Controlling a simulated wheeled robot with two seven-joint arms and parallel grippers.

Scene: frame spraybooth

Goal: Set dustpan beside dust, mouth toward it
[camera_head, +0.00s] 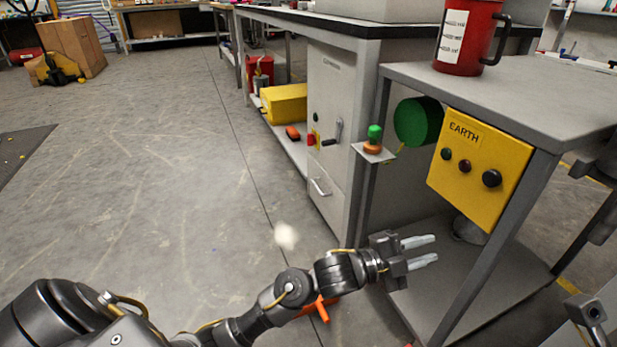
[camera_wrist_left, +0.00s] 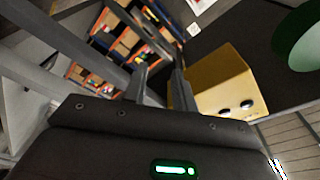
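An orange piece (camera_head: 319,309), possibly part of the dustpan, shows beneath and beside that forearm. The forearm hides much of it, so I cannot tell which way any mouth faces. My left gripper (camera_head: 428,251) is in front of the cabinet and table, apart from both dust and orange piece. Its fingers are parted and empty, also in the left wrist view (camera_wrist_left: 160,82). Dark parts of my right arm show at the right edge; its fingers are not clear.
A grey table (camera_head: 560,105) with a red jug (camera_head: 466,38) stands at right, with a yellow EARTH box (camera_head: 478,168) and a lower shelf (camera_head: 480,275). A grey cabinet (camera_head: 335,95) stands beside it. The floor left of the dust is clear.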

